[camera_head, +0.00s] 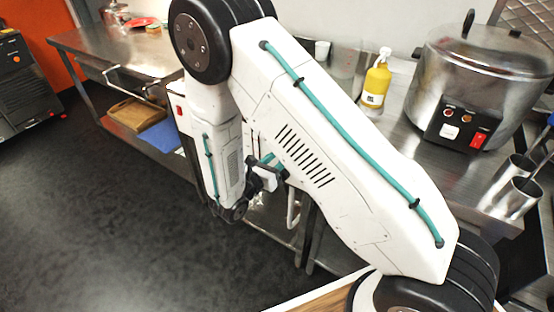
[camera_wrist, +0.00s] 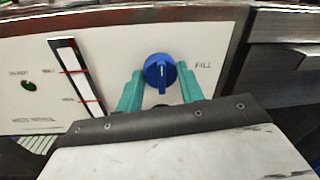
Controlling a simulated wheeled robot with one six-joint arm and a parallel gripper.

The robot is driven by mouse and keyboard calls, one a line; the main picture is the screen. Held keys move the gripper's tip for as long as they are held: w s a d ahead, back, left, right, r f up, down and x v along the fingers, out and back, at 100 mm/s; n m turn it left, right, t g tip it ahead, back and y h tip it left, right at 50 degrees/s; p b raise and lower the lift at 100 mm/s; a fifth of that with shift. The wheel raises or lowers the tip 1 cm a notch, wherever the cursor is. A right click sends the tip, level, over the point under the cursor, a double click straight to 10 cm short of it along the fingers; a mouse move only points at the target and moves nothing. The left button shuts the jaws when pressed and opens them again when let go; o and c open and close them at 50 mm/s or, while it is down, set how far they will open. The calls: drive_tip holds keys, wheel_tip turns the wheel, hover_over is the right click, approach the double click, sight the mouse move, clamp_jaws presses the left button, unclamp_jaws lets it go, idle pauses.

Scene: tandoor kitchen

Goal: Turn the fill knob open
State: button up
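The fill knob (camera_wrist: 160,73) is a round blue knob on a white panel, with the word FILL printed to its right in the wrist view. Its grip ridge stands about upright. My gripper (camera_wrist: 161,82) has its two teal fingers apart, one on each side of the knob. I cannot tell whether the fingers touch it. In the head view my arm hides the knob and panel, and only part of my gripper (camera_head: 268,165) shows near the counter front.
The white panel (camera_wrist: 110,60) also has a level gauge (camera_wrist: 76,72) with red marks and a green indicator (camera_wrist: 28,86). A metal drawer front (camera_wrist: 285,68) is to the right. On the counter stand a yellow spray bottle (camera_head: 375,82) and a large steel cooker (camera_head: 478,75).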

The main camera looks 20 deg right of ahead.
drive_tip(key=shift+m, duration=0.4)
drive_tip(key=m, duration=0.3)
drive_tip(key=shift+m, duration=0.4)
drive_tip(key=m, duration=0.4)
drive_tip(key=shift+s+r+y, duration=0.1)
drive_tip(key=shift+s+y, duration=0.05)
drive_tip(key=shift+y, duration=0.15)
drive_tip(key=m, duration=0.4)
drive_tip(key=shift+d+m+y, duration=0.1)
drive_tip(key=shift+m+y, duration=0.2)
drive_tip(key=m, duration=0.3)
drive_tip(key=shift+s+m+t, duration=0.1)
drive_tip(key=shift+m+t, duration=0.2)
drive_tip(key=shift+m, duration=0.1)
drive_tip(key=o, duration=1)
